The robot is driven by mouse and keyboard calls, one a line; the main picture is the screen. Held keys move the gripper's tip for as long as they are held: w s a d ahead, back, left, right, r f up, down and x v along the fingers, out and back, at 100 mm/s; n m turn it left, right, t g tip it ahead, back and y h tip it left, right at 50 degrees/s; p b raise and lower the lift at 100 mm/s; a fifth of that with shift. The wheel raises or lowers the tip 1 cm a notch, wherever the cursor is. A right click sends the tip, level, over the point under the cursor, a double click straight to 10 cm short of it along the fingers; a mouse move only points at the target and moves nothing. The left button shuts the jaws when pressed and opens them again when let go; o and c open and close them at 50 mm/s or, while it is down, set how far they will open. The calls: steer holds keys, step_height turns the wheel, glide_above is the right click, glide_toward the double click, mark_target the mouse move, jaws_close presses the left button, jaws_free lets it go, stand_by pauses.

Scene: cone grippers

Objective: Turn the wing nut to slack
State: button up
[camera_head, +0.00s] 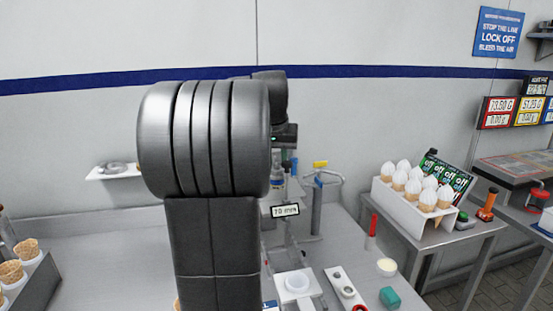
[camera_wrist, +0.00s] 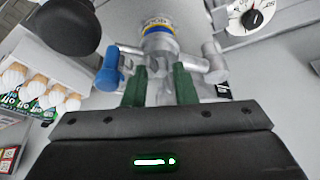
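My gripper (camera_wrist: 160,75) has two green fingers, which stand a little apart in the wrist view. A grey metal part (camera_wrist: 159,90) shows between them, and I cannot tell whether they press on it. A silver fitting (camera_wrist: 160,48) with side arms lies just beyond the fingertips, below a cylinder with a yellow-and-blue label (camera_wrist: 157,25). I cannot make out for sure which part is the wing nut. A blue knob (camera_wrist: 110,70) sits left of the fingers. In the head view my arm hides most of the fixture (camera_head: 279,180), and the fingers are not clear.
A round dark object (camera_wrist: 68,25) and a white dial (camera_wrist: 250,14) flank the fixture. In the head view a "70 mm" sign (camera_head: 285,210) stands below it, with a yellow-topped stand (camera_head: 318,185) to the right. A white rack of filled cones (camera_head: 397,207) stands farther right.

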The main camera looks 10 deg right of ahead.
jaws_close()
steer(key=shift+r+n+p, duration=0.15)
steer(key=shift+n+p, duration=0.3)
steer(key=shift+n, duration=0.05)
steer(key=shift+d+r+n+y+p, duration=0.15)
steer(key=shift+n+y+p, duration=0.45)
steer(key=shift+n+p, duration=0.4)
steer(key=n+y+p, duration=0.1)
steer(key=n, duration=0.1)
steer(key=n+p, duration=0.2)
steer(key=shift+d+n+y, duration=0.2)
steer(key=shift+n+y, duration=0.1)
steer(key=shift+y, duration=0.1)
steer(key=n+y+p, duration=0.1)
steer(key=n, duration=0.1)
steer(key=n+g+p, duration=0.1)
steer(key=n, duration=0.2)
steer(key=shift+w+d+y, duration=0.15)
steer(key=shift+d+y, duration=0.05)
steer(key=shift+y, duration=0.2)
steer(key=n+p, duration=0.1)
steer(key=n, duration=0.1)
steer(key=n+g+y+p, duration=0.1)
steer(key=n, duration=0.2)
steer(key=shift+w+f+g, duration=0.15)
steer(key=shift+f+g, duration=0.05)
steer(key=shift+g, duration=0.1)
steer(key=shift+n, duration=0.3)
